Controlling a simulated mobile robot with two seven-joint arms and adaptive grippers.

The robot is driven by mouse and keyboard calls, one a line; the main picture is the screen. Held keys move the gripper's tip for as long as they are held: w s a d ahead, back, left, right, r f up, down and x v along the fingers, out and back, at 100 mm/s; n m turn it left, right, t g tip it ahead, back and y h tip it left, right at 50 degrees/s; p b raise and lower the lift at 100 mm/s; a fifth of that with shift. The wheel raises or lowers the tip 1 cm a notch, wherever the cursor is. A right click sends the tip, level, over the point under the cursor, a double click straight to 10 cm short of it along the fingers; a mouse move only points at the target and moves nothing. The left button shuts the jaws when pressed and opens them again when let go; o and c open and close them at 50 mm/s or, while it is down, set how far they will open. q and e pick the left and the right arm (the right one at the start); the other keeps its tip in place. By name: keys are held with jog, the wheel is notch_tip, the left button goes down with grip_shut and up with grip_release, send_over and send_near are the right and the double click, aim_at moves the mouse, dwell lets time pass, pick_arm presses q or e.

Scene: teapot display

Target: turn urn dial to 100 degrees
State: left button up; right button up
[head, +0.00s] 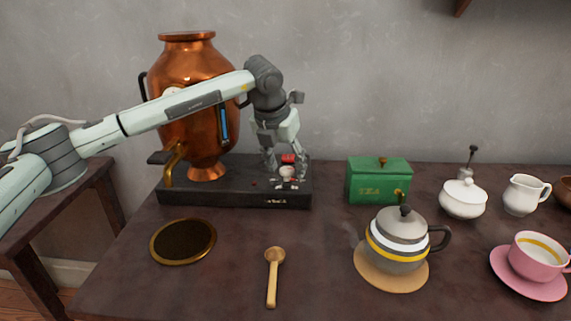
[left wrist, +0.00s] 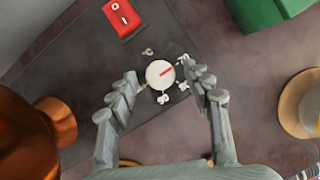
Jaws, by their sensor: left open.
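The copper urn (head: 190,95) stands on its black base (head: 225,190) at the left of the table. The dial (head: 287,172) is on the right part of the base. In the left wrist view the dial (left wrist: 159,74) is a white round knob with a red pointer mark, and small markings ring it. The pointer slants to the upper right in that view. My left gripper (head: 284,170) points down over the dial. In the left wrist view its open fingers (left wrist: 161,88) are on either side of the knob, with gaps visible. The right gripper is not in view.
A red switch (left wrist: 122,18) sits on the base beside the dial. A green tea box (head: 378,182) stands to the right of the base. A teapot (head: 397,240), a wooden spoon (head: 273,275) and a round dark tray (head: 183,241) are nearer the front.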

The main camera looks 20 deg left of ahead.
pick_arm(q)
jog(key=c, duration=1.1)
jog(key=shift+c, duration=0.2)
